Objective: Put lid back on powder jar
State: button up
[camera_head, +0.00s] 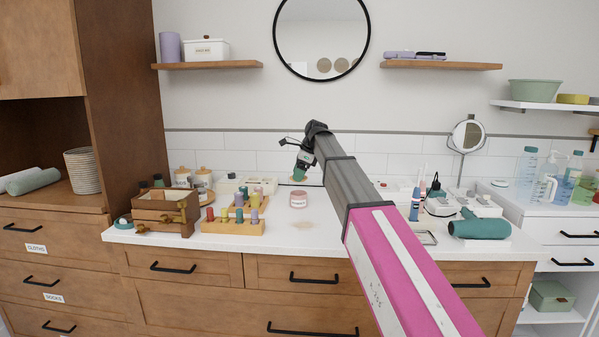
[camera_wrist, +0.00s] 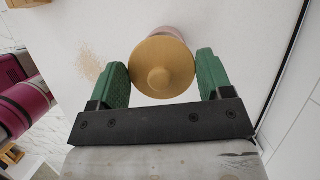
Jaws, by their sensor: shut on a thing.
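My gripper (camera_head: 299,177) is above the back of the counter, behind and over the pink powder jar (camera_head: 298,200) in the head view. In the wrist view my green fingers (camera_wrist: 163,78) are shut on the round, tan lid (camera_wrist: 178,63), one on each side. Its knob faces the wrist camera. A bit of the pink jar (camera_wrist: 172,31) shows past the lid's upper edge; the rest is hidden behind the lid. The jar stands upright on the counter, and its top is hard to make out. The lid is too small to tell in the head view.
A beige powder patch (camera_head: 302,225) lies on the white counter (camera_head: 270,238) in front of the jar. A wooden rack of colourful bottles (camera_head: 233,227) stands left of it, with a wooden box (camera_head: 166,212) beyond. A teal hair dryer (camera_head: 480,227) lies at the right.

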jog(key=shift+f, duration=2.4)
jog(key=shift+f, duration=0.15)
dwell(0.5)
jog(key=o, duration=0.9)
jog(key=shift+o, duration=0.2)
jog(key=shift+r, duration=3.55)
